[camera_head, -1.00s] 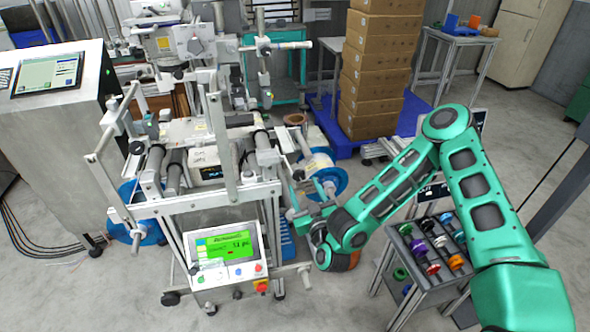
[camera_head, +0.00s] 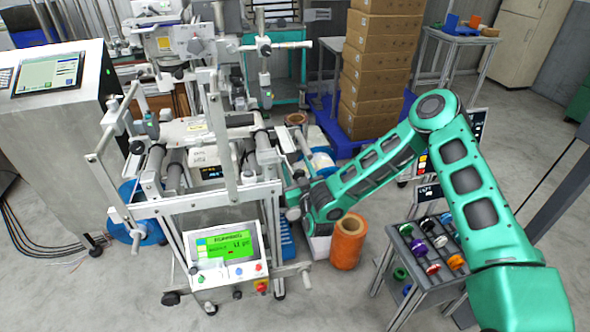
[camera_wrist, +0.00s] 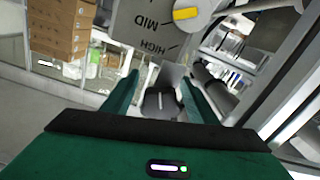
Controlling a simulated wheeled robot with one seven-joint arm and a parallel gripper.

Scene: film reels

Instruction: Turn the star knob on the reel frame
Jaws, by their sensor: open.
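In the wrist view, a grey knob with a yellow pointer (camera_wrist: 187,13) sits on a plate (camera_wrist: 145,28) marked MID and HIGH, partly cut off by the top edge. My gripper (camera_wrist: 160,76) is open, its two green fingers spread below the plate. A dark block with a pale line (camera_wrist: 160,103) shows between the fingers; I cannot tell whether it touches them. In the head view, my gripper (camera_head: 292,198) is at the right side of the reel frame (camera_head: 205,203), its fingers hard to make out. The knob is not clearly visible there.
An orange roll (camera_head: 348,241) stands on the floor below my arm. A grey cart with coloured cores (camera_head: 425,248) is to the right. A control panel with a green screen (camera_head: 226,247) is on the frame's front. Stacked boxes (camera_head: 382,65) stand behind.

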